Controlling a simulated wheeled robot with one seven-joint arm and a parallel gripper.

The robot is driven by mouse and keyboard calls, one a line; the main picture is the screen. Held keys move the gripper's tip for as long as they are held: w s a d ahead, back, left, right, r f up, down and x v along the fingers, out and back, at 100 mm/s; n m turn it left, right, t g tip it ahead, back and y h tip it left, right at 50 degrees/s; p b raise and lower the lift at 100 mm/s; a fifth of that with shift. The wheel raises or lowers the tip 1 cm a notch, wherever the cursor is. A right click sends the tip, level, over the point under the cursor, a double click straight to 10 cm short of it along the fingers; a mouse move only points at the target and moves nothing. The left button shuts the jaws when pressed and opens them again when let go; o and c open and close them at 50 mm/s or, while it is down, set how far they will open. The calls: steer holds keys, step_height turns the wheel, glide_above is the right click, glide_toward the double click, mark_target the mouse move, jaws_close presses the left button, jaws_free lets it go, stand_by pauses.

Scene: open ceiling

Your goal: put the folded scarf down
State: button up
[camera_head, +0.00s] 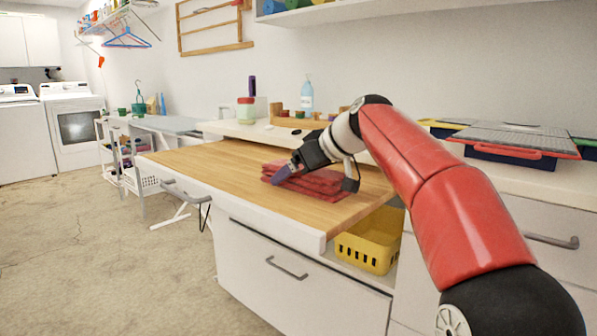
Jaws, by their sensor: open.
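The folded red scarf (322,183) lies flat in layers on the wooden pull-out top (217,163), near its right part. My gripper (279,176) is at the scarf's left side, reaching in from the right on my red arm. Its jaws are open, and the visible finger is by the scarf's left edge. The gripper hides part of the scarf, so I cannot tell whether a finger touches it.
A yellow basket (368,247) stands below the top at right. A red-handled grey case (520,140) lies on the right counter. The top's left part is clear.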

steer(key=v, duration=1.2)
steer(key=shift+p, duration=0.35)
